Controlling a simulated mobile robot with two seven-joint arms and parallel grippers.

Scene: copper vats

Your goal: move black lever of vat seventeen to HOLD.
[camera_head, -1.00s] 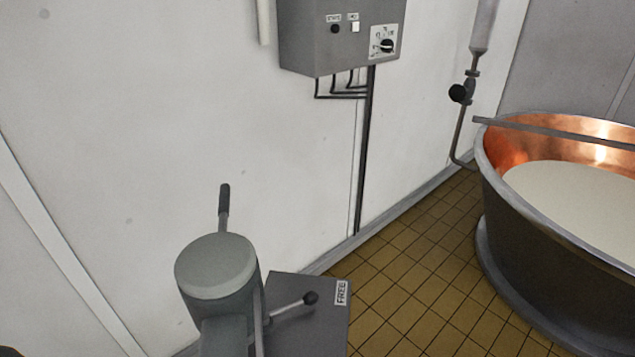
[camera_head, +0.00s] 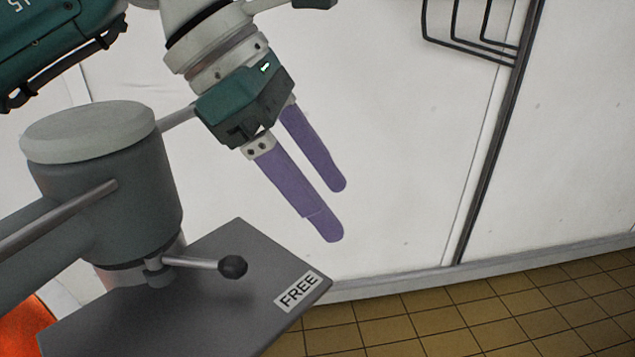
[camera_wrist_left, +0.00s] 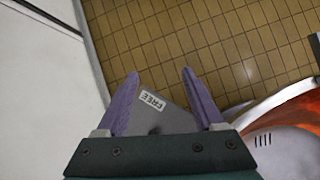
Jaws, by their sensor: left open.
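The black lever (camera_head: 232,266) is a short metal rod with a black ball knob. It comes out from the base of a grey post (camera_head: 110,180), over a dark grey plate (camera_head: 180,315). The lever points right, toward the FREE label (camera_head: 297,290) on the plate's corner. No HOLD label shows. My left gripper (camera_head: 336,210) has two purple fingers, open and empty, above and to the right of the knob, not touching it. In the left wrist view the open fingers (camera_wrist_left: 158,75) frame the FREE label; the knob is not clear there. My right gripper is not in view.
A white wall (camera_head: 400,120) stands behind, with dark pipes (camera_head: 490,130) running down it. Tiled floor (camera_head: 480,310) is free at the lower right. A metal bar (camera_head: 60,222) crosses the post's arm. A copper vat (camera_wrist_left: 275,105) shows at right in the left wrist view.

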